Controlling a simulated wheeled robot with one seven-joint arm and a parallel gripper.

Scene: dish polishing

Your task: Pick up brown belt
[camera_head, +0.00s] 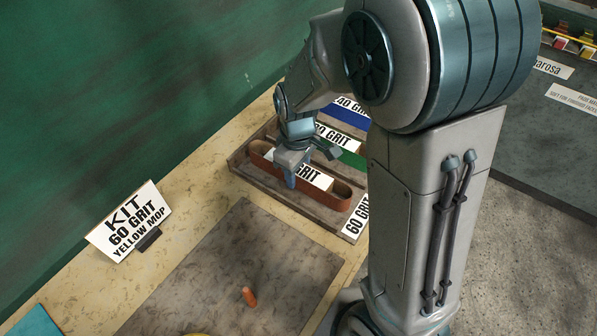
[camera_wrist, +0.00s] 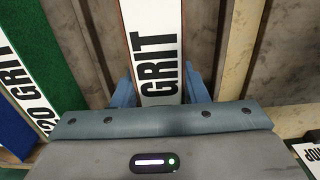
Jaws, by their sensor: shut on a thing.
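The brown belt (camera_head: 328,195) lies in the nearest slot of a tray, with a white label reading "GRIT" on its upper side. My gripper (camera_head: 290,180) points down over the belt near its left part. In the wrist view my two blue fingers (camera_wrist: 160,88) stand on either side of the belt (camera_wrist: 150,50) and close on its edges at the label. The belt still appears to be down in its slot. The fingertips' lower ends are hidden by the belt and the tray.
The tray (camera_head: 240,165) also holds a green belt (camera_head: 350,158) and a blue belt (camera_head: 352,116) behind the brown one. A "KIT 60 GRIT YELLOW MOP" sign (camera_head: 128,222) stands at left.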

